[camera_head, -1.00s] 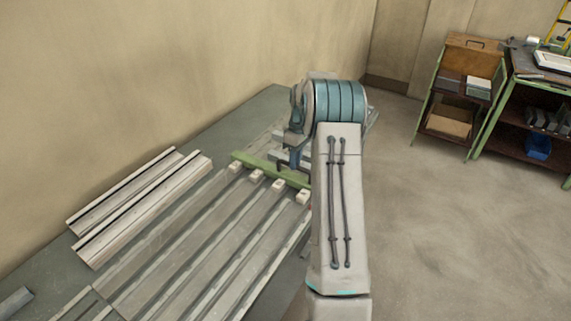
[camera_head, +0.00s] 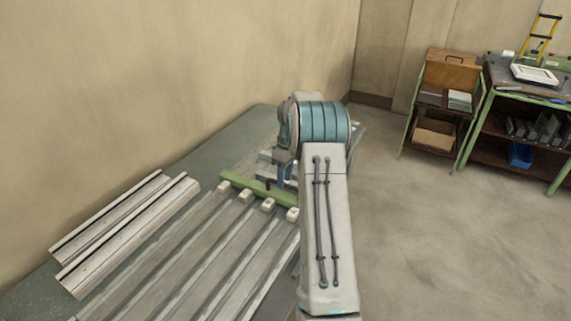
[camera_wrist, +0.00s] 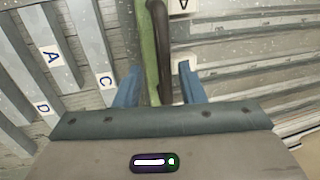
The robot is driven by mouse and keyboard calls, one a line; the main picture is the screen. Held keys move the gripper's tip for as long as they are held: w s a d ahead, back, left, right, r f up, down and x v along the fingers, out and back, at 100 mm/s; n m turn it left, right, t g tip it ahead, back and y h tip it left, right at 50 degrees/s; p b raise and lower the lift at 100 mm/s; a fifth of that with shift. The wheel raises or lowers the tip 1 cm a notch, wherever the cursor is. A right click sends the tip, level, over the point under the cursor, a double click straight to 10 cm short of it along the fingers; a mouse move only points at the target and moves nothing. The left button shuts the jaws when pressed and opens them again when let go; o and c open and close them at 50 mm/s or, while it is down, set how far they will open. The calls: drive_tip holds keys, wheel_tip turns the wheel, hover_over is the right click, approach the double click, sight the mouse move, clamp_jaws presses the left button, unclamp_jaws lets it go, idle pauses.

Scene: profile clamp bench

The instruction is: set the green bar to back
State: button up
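The green bar (camera_head: 236,181) lies across the far ends of the grey rails in the head view, just behind a row of white blocks (camera_head: 246,196). In the wrist view the bar (camera_wrist: 146,45) runs up the picture, with a dark handle (camera_wrist: 161,45) alongside it. My gripper (camera_wrist: 162,88) is open; its two blue fingers stand on either side of the bar and handle, with gaps showing. In the head view my arm hides the right end of the bar and most of my gripper (camera_head: 284,174).
Two pale profiles (camera_head: 130,228) lie at the left of the bench (camera_head: 190,157). Lettered slats with a C label (camera_wrist: 105,81) lie left of the bar in the wrist view. A wall runs behind the bench. A shelf stand (camera_head: 434,102) stands at right, with open floor before it.

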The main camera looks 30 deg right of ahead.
wheel_tip(320, 180, up, 13)
drive_tip(key=w+d, duration=0.1)
drive_tip(key=d, duration=0.1)
drive_tip(key=shift+d+b, duration=0.15)
drive_tip(key=shift+b, duration=0.15)
drive_tip(key=shift+w, duration=0.15)
drive_tip(key=s+a+r+m+t+h, duration=0.1)
drive_tip(key=s+a+r+m, duration=0.1)
drive_tip(key=s+a+r, duration=0.5)
drive_tip(key=s+a+r+m+t+h, duration=0.1)
drive_tip(key=s+a, duration=0.4)
drive_tip(key=a, duration=0.5)
drive_tip(key=s+a+f+m, duration=0.1)
drive_tip(key=s+a+f, duration=0.1)
drive_tip(key=s, duration=0.5)
drive_tip(key=s+a+f+m+t, duration=0.1)
drive_tip(key=s+a+f, duration=0.1)
drive_tip(key=s+a, duration=0.2)
drive_tip(key=s+a+f+m+t, duration=0.1)
drive_tip(key=s+a+f, duration=0.2)
drive_tip(key=s, duration=0.6)
drive_tip(key=shift+s, duration=0.4)
